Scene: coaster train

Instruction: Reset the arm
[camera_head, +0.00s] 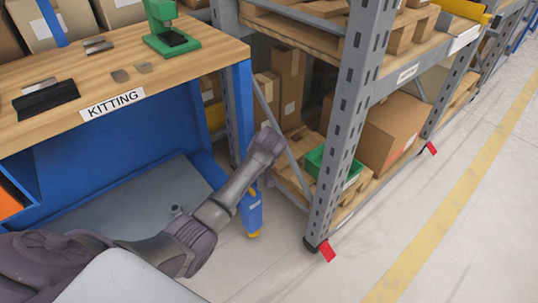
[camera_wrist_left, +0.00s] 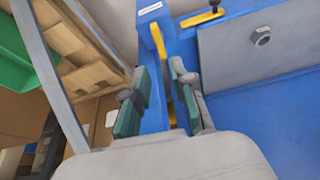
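My left arm (camera_head: 225,200) reaches from the lower left of the head view, past the front of the blue workbench (camera_head: 130,150), toward the grey rack. Its far end is beside the bench's right leg and close to the rack; the fingers cannot be made out there. In the left wrist view my left gripper (camera_wrist_left: 160,85) has its two green-padded fingers apart, with nothing held between them. The blue bench leg and its yellow foot show behind the gap. My right gripper is not in view.
The grey rack upright (camera_head: 350,120) stands right of the arm, with a green bin (camera_head: 318,160) and a cardboard box (camera_head: 392,132) on its low shelf. A green press (camera_head: 170,28) stands on the bench top. The floor (camera_head: 450,210) at right is clear.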

